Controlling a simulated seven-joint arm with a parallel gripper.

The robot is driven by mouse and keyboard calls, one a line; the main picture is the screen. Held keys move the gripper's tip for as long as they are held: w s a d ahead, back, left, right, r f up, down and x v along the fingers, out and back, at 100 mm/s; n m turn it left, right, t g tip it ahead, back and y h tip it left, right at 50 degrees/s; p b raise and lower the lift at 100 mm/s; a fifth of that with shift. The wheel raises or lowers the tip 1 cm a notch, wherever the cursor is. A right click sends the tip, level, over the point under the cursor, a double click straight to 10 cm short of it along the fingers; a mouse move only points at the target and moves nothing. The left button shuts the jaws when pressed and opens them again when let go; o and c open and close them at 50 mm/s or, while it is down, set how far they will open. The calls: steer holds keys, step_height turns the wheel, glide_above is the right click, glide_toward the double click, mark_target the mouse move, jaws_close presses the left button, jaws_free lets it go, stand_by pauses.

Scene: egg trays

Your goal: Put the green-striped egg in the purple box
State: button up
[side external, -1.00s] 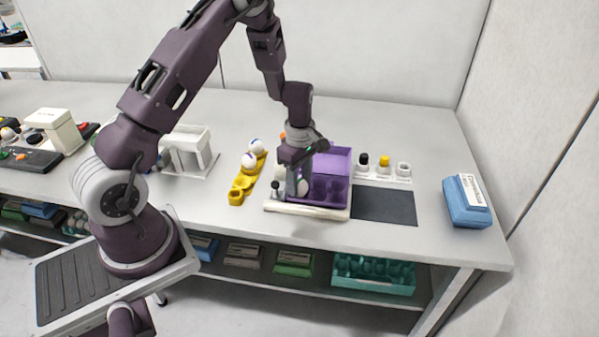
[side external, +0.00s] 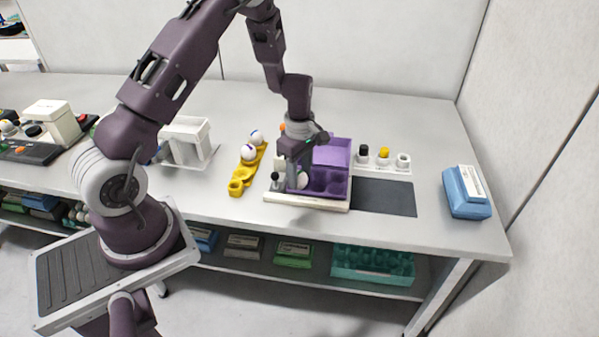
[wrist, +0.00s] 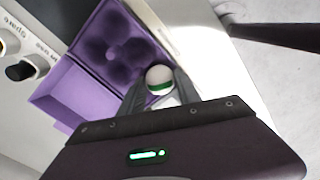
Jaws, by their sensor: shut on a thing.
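The white egg with a green stripe (wrist: 158,80) is between the fingers of my gripper (wrist: 160,92) in the wrist view. My gripper is shut on it. In the side view my gripper (side external: 297,178) points down at the left end of the open purple box (side external: 338,183), and the egg (side external: 303,181) shows low between the fingers. The purple box (wrist: 88,50) in the wrist view has round hollows and a lid folded open. The egg is at the box's edge; I cannot tell whether it touches a hollow.
A yellow tray (side external: 235,187) holding two white eggs (side external: 249,153) stands left of the box. A dark mat (side external: 385,197) lies right of the box, and a blue box (side external: 467,192) farther right.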

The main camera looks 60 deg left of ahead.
steer(key=shift+f, duration=0.2)
steer(key=o, duration=0.9)
step_height(320, 180, up, 7)
steer(key=shift+r, duration=0.1)
step_height(320, 180, up, 6)
steer(key=shift+r, duration=0.2)
